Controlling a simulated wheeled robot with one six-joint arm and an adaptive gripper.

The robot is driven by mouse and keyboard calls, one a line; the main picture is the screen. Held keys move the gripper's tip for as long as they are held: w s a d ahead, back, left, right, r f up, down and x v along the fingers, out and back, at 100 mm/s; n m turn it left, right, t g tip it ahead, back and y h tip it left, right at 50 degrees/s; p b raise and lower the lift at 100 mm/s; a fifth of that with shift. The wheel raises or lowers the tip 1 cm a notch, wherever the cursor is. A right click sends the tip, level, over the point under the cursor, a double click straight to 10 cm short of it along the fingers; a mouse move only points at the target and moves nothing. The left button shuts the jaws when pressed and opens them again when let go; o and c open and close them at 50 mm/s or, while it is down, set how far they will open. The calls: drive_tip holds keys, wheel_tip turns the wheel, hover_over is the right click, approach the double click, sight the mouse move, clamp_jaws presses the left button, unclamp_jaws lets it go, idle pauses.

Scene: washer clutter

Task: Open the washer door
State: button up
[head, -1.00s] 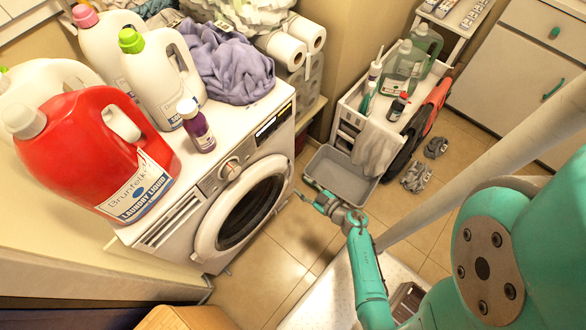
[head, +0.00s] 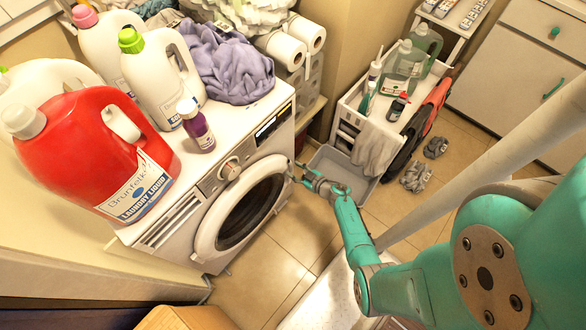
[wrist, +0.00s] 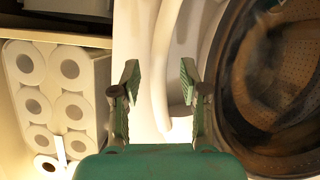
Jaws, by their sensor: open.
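The white washer (head: 152,236) stands at the left centre with its round door (head: 206,240) facing front. The door has a white ring and dark glass, and it looks closed. My gripper (head: 298,172) is at the right edge of the door ring. In the wrist view my gripper (wrist: 160,74) is open, with its two fingertips apart. A curved white strip of the door (wrist: 164,60) shows between the fingers. The dark glass and drum lie right of the right finger. I cannot tell whether a finger touches the door.
Detergent bottles (head: 88,150), a small purple bottle (head: 197,128) and purple cloth (head: 228,65) crowd the washer top. A grey bin (head: 335,178) and white cart stand right of the washer. Paper rolls (wrist: 70,110) fill a shelf beside it. The floor in front (head: 262,275) is clear.

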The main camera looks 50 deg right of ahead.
drive_tip(key=shift+x, duration=0.9)
clamp_jaws()
